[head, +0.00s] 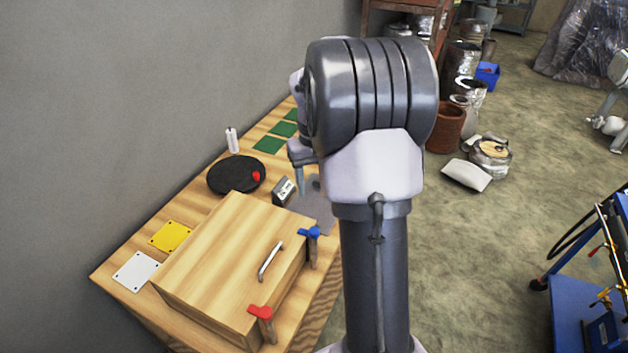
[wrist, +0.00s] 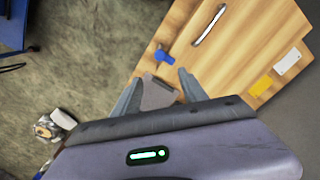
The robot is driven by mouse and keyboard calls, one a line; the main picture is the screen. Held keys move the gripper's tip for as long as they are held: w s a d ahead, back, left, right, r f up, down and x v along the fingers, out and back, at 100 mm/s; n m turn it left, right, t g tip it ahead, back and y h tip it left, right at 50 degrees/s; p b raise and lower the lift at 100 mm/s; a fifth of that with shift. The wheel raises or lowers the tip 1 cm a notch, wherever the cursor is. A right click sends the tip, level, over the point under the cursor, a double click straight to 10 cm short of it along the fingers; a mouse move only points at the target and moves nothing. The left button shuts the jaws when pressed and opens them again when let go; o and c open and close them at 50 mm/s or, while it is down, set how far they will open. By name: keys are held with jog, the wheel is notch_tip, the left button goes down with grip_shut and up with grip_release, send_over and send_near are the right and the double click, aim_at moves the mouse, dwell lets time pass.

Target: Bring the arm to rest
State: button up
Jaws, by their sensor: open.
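My arm stands in the middle of the head view and hides part of the table. My gripper (wrist: 160,88) shows in the wrist view with its two fingers spread apart. Nothing is clearly held between them. A grey plate (wrist: 158,95) shows between and beyond the fingers. In the head view, one finger of my gripper (head: 300,181) points down over the table beside the arm, near the grey plate (head: 318,212). The other finger is hidden there.
A wall is left; a blue cart (head: 575,310) is right.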

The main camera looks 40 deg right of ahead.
jog(key=s+a+r+t+b, duration=0.15)
jog(key=a+b, duration=0.25)
jog(key=a, duration=0.5)
jog(key=s+a+r+t+b, duration=0.1)
jog(key=s+a+t+b, duration=0.2)
jog(key=a, duration=0.6)
jog(key=s+a+f+y+b, duration=0.1)
jog(key=s+a+f+b, duration=0.1)
jog(key=s+a, duration=0.4)
jog(key=s+a+f+t+y+b, duration=0.1)
jog(key=s+a+f+b, duration=0.2)
jog(key=s+a, duration=0.3)
jog(key=shift+s+a+f+b, duration=0.2)
jog(key=shift+s+a+b, duration=0.15)
jog(key=shift+b, duration=0.55)
